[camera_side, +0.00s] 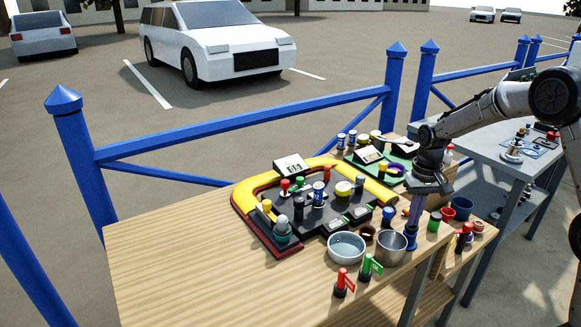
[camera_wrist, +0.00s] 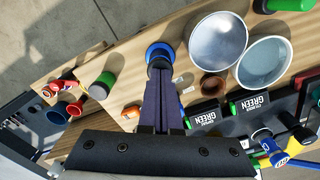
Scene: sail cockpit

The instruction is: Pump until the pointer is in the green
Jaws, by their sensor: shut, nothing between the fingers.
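My gripper (camera_side: 415,222) points down at the front right of the wooden table, with its fingers together. Its tips are right at a blue round-topped fitting (camera_side: 410,241), which may be the pump. In the wrist view my gripper (camera_wrist: 160,84) reaches the near side of this blue fitting (camera_wrist: 158,54), partly covering it; I cannot tell whether they touch. A white-faced box (camera_side: 291,165) with dark marks, possibly a gauge, stands behind the console. Its pointer and any green band are too small to read.
A grey metal bowl (camera_side: 391,246) and a pale bowl (camera_side: 346,247) stand just left of my gripper. Red (camera_side: 342,283) and green (camera_side: 370,267) handles stand in front. The yellow-rimmed console (camera_side: 260,200) holds several knobs. The table's left part is clear.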

